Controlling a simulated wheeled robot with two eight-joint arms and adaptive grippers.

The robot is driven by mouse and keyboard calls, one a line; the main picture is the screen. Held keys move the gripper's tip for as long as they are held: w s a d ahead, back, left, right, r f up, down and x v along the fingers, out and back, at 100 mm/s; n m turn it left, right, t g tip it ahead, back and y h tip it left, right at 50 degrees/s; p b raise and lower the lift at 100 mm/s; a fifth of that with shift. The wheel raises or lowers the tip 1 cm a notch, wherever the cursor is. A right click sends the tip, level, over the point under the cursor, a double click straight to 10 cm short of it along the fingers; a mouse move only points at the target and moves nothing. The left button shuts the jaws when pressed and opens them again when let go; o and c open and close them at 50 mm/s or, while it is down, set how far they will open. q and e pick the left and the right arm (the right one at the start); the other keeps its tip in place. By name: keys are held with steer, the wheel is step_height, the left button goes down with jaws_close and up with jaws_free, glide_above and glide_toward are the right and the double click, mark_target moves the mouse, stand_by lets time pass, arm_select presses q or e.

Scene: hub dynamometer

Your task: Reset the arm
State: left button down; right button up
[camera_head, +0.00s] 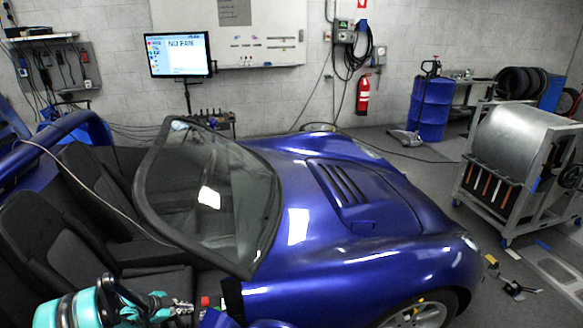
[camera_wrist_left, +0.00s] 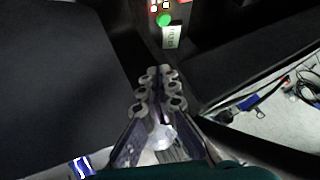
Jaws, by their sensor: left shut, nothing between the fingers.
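My left arm enters the head view at the bottom left, with its left gripper (camera_head: 182,307) low beside the car's seats. The left wrist view shows the same gripper (camera_wrist_left: 158,78) with its fingers together and nothing between them. Beyond the fingertips in that view is a small dark control panel (camera_wrist_left: 168,20) with a green button, red and yellow spots and a white label. The fingertips look apart from the panel. A red spot (camera_head: 205,301) shows just right of the gripper in the head view. My right gripper is not in view.
A blue open car (camera_head: 390,210) fills the middle, with its windshield (camera_head: 210,190) and black seats (camera_head: 55,235) close to my left arm. A metal roller on a wheeled frame (camera_head: 515,150) stands at the right. A monitor (camera_head: 179,54) stands behind the car.

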arm_select(q)
steer(key=s+d+r+n+y, duration=0.1)
steer(key=s+d+r+n, duration=0.4)
steer(key=r, duration=0.5)
steer(key=s+d+r+n+y, duration=0.2)
steer(key=s+d+r, duration=0.4)
steer(key=r, duration=0.5)
steer(key=s+d+r+n+y, duration=0.1)
steer(key=s+d+r+n, duration=0.1)
steer(key=s, duration=0.7)
steer(key=s+d+r+n+t+y, duration=0.1)
steer(key=s+d+r+n, duration=0.1)
steer(key=s+d+n, duration=0.3)
steer(key=s, duration=0.3)
steer(key=shift+s+d, duration=0.35)
